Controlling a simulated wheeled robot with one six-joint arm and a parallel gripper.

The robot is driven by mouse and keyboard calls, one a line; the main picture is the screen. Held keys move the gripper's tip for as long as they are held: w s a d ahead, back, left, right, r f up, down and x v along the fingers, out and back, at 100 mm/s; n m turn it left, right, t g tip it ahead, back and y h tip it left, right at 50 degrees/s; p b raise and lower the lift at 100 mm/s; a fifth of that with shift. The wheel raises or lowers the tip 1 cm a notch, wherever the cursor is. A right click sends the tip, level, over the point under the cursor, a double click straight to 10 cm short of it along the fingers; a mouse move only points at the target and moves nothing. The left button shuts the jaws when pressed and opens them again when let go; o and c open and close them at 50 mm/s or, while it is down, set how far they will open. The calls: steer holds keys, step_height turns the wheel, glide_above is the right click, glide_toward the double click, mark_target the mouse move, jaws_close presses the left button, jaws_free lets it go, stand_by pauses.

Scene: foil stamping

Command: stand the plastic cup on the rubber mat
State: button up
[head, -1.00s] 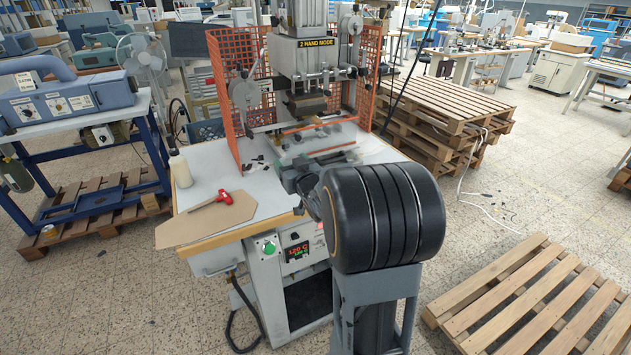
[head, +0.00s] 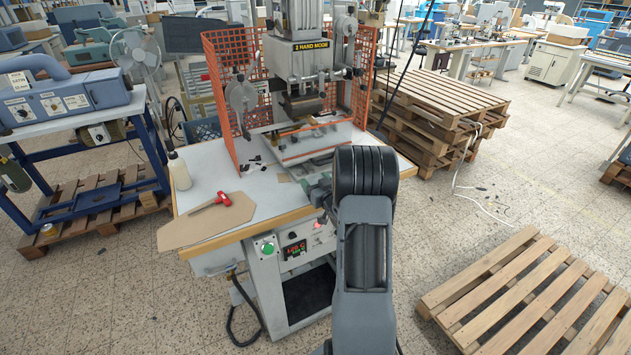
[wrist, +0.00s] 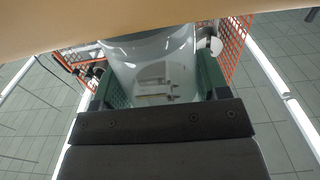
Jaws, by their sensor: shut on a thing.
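In the wrist view my gripper (wrist: 158,72) has its two green fingers on either side of a pale, smooth, rounded thing, which I take to be the plastic cup (wrist: 150,52). The gripper is shut on it; the cup's full outline and tilt are not clear. I cannot pick out the rubber mat with certainty in either view.
A hot-stamping press (head: 300,75) with orange mesh guards (head: 232,85) stands on the table. A tan sheet (head: 190,232), a red-handled tool (head: 222,199) and a white bottle (head: 179,171) are on its left. A pallet (head: 530,300) lies on the floor at right.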

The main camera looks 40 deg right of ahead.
steer(key=shift+f, duration=0.3)
steer(key=shift+f, duration=0.15)
steer(key=o, duration=1)
